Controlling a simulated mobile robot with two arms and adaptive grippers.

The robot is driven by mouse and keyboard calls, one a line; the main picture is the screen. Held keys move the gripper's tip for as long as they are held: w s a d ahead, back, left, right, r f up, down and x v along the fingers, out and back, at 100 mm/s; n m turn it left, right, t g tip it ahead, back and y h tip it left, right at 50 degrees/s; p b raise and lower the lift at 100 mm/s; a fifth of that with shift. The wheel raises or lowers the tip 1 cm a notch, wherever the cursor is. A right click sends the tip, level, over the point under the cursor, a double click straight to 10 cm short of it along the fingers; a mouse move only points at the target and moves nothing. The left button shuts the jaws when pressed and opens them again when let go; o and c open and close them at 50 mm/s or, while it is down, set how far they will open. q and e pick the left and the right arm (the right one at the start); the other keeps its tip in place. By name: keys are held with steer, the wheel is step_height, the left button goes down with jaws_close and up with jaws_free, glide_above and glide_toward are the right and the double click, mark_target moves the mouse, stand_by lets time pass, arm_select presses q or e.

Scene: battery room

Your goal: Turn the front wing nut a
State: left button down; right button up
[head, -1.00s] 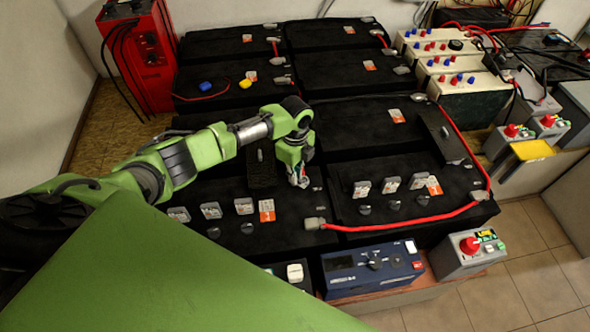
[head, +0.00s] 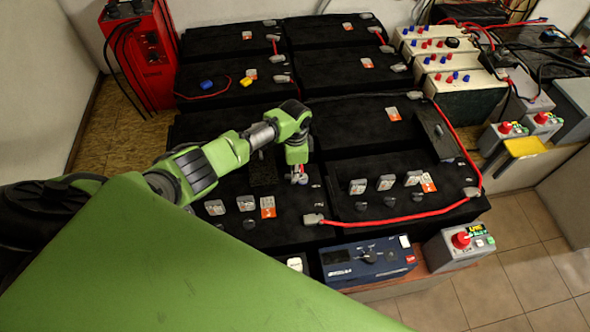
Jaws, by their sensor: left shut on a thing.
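My left gripper (head: 298,178) points down at the right edge of the black front-left battery block (head: 285,190), beside the seam with the front-right block. Its fingers are small in the picture and closed around a small fitting there. This is the front wing nut a, and the jaws mostly hide it. My right gripper is out of view.
Grey caps and black knobs stand on the front blocks, with an orange label (head: 267,206) on the left one. A red cable (head: 410,215) borders the front-right block (head: 400,192). A blue meter (head: 367,262) and a grey box with a red button (head: 458,247) stand in front.

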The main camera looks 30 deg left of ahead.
arm_select(q)
steer(key=shift+n, duration=0.3)
steer(key=c, duration=2.2)
jaws_free()
steer(key=shift+o, duration=0.2)
steer(key=shift+r, duration=0.1)
step_height(320, 180, up, 12)
